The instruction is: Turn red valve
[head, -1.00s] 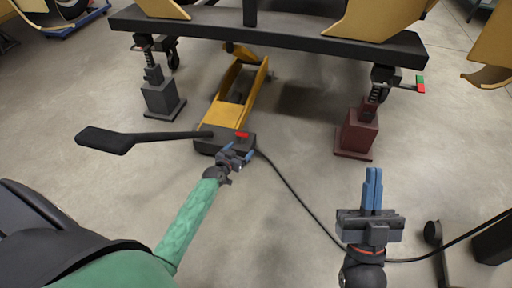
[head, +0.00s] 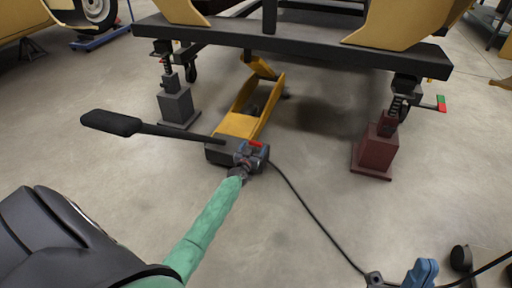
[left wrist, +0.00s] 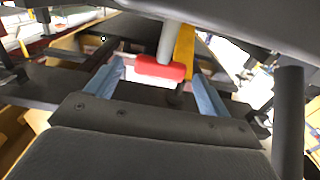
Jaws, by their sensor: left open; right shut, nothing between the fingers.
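The red valve (head: 256,144) is a small red bar on the dark end block of the yellow floor jack (head: 240,115). My left gripper (head: 251,156) is right at that block, just on the near side of the valve. In the left wrist view the red valve (left wrist: 160,68) shows between the two blue fingers (left wrist: 162,90), with gaps on both sides. The left gripper is open and empty. My right gripper (head: 420,272) is shut and empty at the bottom right edge of the head view, partly cut off.
The jack's long black handle (head: 150,127) sticks out to the left. A black frame beam (head: 300,42) stands above the jack, on a grey stand (head: 178,106) and a dark red stand (head: 375,150). A black cable (head: 310,215) crosses the floor. The floor (head: 290,245) in front is mostly clear.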

